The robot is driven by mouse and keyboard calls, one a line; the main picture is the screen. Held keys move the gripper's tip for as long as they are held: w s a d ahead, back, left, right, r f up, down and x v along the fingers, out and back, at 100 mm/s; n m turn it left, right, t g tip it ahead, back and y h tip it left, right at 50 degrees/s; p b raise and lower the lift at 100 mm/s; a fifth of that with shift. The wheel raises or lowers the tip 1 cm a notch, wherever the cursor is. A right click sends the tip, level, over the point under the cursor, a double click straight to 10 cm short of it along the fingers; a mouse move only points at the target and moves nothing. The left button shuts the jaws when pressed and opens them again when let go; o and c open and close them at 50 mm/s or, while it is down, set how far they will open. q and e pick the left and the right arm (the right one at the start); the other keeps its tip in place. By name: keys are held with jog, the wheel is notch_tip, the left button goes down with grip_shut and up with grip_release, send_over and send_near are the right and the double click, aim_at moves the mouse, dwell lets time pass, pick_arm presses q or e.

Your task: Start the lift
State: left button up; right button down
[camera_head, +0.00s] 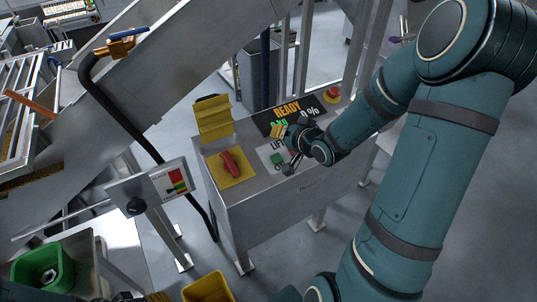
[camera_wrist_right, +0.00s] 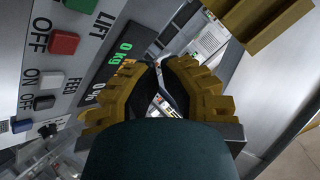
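The control box (camera_head: 300,199) stands at the centre of the head view. Its LIFT panel carries a green button (camera_head: 277,158); a dark green button (camera_wrist_right: 84,5) shows at the top edge of the right wrist view. Below it there is a red button (camera_wrist_right: 64,43) marked OFF. My right gripper (camera_wrist_right: 159,66) is over the panel with its yellow fingertips together and nothing seen between them. In the head view it hides part of the LIFT panel; contact with a button cannot be made out. Only a possible yellowish bit of my left gripper shows at the bottom edge.
A display (camera_head: 287,113) reads READY. A red rotary handle (camera_head: 230,165) on a yellow plate and a red stop button (camera_head: 333,92) flank the panel. FEED buttons, white (camera_wrist_right: 52,80) and black (camera_wrist_right: 45,102), sit below. A green bin (camera_head: 44,264) and yellow bin (camera_head: 209,288) stand in front.

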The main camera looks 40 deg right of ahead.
jog(key=shift+s, duration=0.1)
jog(key=shift+f, duration=0.15)
jog(key=b, duration=0.7)
send_over(275, 159)
jog(key=f, duration=0.7)
jog(key=shift+s, duration=0.4)
jog(key=shift+w+f, duration=0.25)
jog(key=shift+f, duration=0.35)
jog(key=shift+w+f+b, duration=0.15)
jog(key=shift+f+b, duration=0.25)
jog(key=shift+b, duration=0.15)
